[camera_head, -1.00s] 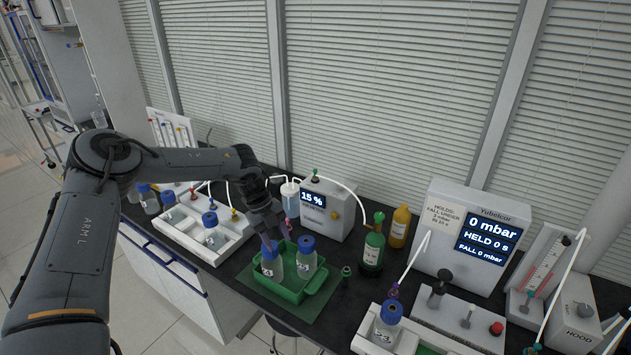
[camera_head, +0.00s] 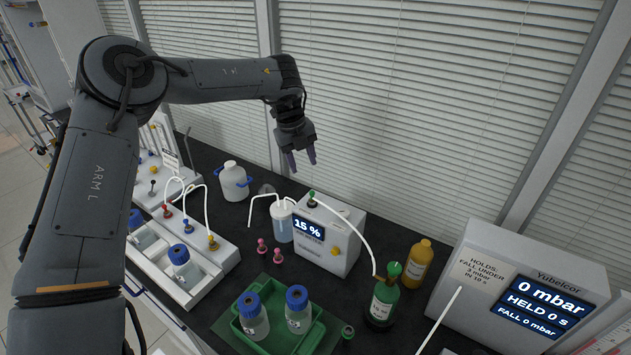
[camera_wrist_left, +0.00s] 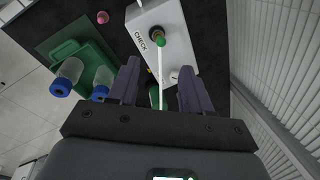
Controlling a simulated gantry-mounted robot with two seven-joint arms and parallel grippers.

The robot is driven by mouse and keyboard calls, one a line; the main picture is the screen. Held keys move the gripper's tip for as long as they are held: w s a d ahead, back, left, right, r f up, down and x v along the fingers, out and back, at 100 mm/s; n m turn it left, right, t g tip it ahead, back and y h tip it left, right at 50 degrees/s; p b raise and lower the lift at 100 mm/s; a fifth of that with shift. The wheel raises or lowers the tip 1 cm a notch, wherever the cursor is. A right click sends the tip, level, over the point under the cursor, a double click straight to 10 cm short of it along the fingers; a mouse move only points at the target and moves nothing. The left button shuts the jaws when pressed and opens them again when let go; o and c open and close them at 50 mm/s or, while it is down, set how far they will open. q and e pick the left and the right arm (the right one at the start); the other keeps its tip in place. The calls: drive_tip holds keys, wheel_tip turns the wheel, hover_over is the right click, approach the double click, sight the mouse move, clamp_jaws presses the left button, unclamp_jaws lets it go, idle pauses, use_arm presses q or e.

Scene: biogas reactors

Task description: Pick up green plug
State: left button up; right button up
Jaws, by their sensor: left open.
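A green plug (camera_head: 312,199) sits on top of the white meter box (camera_head: 327,247) that reads 15 %, with a white tube leading off from beside it. In the left wrist view the green plug (camera_wrist_left: 158,38) shows in its socket, ahead of and between the fingers. My left gripper (camera_head: 301,165) is open and empty, pointing down, above and behind the box and apart from the plug. Its fingers (camera_wrist_left: 159,75) frame the white tube in the wrist view. My right gripper is not in view.
A green tray (camera_head: 240,334) with two blue-capped bottles stands in front. Two pink plugs (camera_head: 262,246) lie left of the box. A green bottle (camera_head: 382,300) and a yellow bottle (camera_head: 418,264) stand right. A blind-covered window (camera_head: 420,110) closes the back.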

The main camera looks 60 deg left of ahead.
use_arm(q)
hover_over(312, 197)
drive_tip(key=s+a, duration=0.1)
wheel_tip(312, 197, down, 6)
drive_tip(key=shift+w+d+f, duration=0.1)
drive_tip(key=shift+w+f, duration=0.05)
drive_tip(key=shift+f, duration=0.7)
drive_tip(key=shift+w+d+f, duration=0.1)
drive_tip(key=shift+w+f, duration=0.1)
drive_tip(key=shift+f, duration=0.6)
drive_tip(key=shift+w+d+f, duration=0.1)
drive_tip(key=shift+w+f, duration=0.05)
drive_tip(key=shift+f, duration=0.7)
drive_tip(key=shift+c, duration=0.4)
clamp_jaws()
